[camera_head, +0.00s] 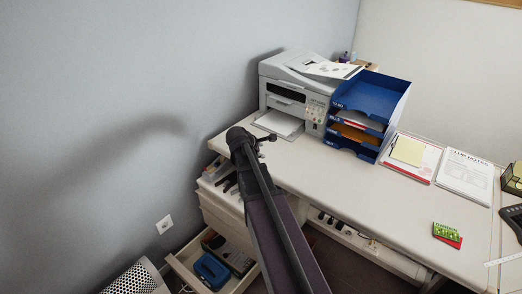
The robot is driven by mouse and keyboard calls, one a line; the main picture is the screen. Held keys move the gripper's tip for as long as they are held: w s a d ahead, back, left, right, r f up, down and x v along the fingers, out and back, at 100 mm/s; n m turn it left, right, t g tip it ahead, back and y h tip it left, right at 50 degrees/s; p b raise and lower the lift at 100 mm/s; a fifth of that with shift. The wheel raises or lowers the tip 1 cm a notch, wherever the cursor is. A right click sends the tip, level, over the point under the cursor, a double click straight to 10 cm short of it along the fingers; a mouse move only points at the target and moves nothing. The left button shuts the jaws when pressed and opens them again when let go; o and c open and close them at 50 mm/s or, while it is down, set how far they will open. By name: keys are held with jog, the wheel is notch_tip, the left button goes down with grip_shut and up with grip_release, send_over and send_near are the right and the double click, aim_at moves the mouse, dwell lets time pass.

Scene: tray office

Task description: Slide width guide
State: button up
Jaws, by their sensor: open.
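A light grey printer (290,85) stands at the back left of the desk, against the wall. White sheets (330,68) lie on its top feeder. A lower tray (280,123) with white paper sticks out at its front. The width guide is too small to make out. My dark arm reaches up from the bottom, and its end stands in front of the printer, left of the lower tray. My gripper (267,145) shows small and dark there, open, with nothing visible in it. I cannot tell whether it touches the tray.
A blue stack of letter trays (370,98) stands right of the printer. Papers and a clipboard (409,154) lie further right, and a green-and-red pack (447,234) lies near the front edge. An open drawer (190,270) is below left. The desk's middle is clear.

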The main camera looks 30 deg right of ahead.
jog(key=s+a+f+m+g+y, duration=0.1)
jog(key=s+a+m+y, duration=0.3)
jog(key=s+a, duration=0.5)
jog(key=s+a+f+m+g+y, duration=0.2)
jog(key=s+a+m, duration=0.6)
jog(key=a, duration=0.8)
notch_tip(320, 180, down, 2)
jog(key=shift+s+a+f+m+g+y, duration=0.15)
jog(key=shift+s+a+m+g+y, duration=0.2)
jog(key=shift+s+y, duration=0.6)
